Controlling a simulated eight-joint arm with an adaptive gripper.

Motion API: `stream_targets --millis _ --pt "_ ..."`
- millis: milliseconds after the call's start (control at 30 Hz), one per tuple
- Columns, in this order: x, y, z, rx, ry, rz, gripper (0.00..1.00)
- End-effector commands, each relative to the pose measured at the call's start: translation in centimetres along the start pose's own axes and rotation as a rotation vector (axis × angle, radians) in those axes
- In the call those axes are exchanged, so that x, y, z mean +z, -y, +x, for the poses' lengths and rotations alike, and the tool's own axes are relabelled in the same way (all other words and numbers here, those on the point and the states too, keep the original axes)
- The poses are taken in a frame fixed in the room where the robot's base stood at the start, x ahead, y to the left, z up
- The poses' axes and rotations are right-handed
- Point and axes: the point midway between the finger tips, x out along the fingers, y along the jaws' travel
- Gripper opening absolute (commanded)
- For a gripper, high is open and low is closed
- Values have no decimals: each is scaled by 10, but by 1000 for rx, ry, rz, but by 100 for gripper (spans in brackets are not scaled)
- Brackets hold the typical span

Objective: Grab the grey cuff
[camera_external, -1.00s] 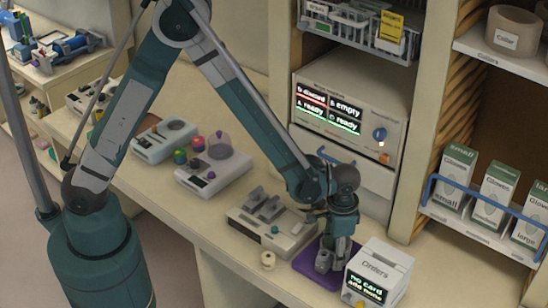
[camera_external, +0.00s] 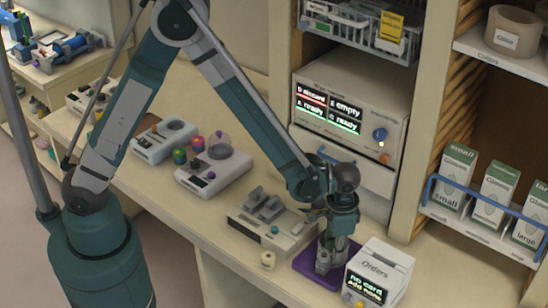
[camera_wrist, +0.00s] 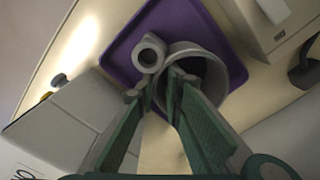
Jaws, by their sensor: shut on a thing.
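The grey cuff (camera_wrist: 222,60) is a wide, open grey ring over the purple tray (camera_wrist: 122,42) in the wrist view. My gripper (camera_wrist: 164,84) is shut on the near-left part of its wall, with one fingertip inside the opening and the other outside. A smaller, thick grey ring (camera_wrist: 148,55) lies on the tray just left of the cuff. In the external view my gripper (camera_external: 334,246) points down over the purple tray (camera_external: 306,264), with the small ring (camera_external: 322,262) beside it. I cannot tell whether the cuff touches the tray.
A white Orders box (camera_external: 385,262) stands close to the right of the tray. Behind are a lit-panel machine (camera_external: 350,105) and a shelf of glove boxes (camera_external: 497,190).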

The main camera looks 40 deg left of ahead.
Motion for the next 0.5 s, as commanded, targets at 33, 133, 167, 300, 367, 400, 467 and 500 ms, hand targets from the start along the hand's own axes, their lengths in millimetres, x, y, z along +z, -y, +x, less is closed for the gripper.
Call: stream_targets --millis 33,133,167,300,367,400,467,500 --pt "0 0 -2 0 0 0 0" --pt "0 0 -9 0 0 0 0" --pt "0 0 -11 0 0 0 0" --pt "0 0 -24 0 0 0 0" --pt "0 0 -31 0 0 0 0" --pt "0 0 -36 0 0 0 0" --pt "0 0 -43 0 0 0 0" --pt "0 0 -48 0 0 0 0"
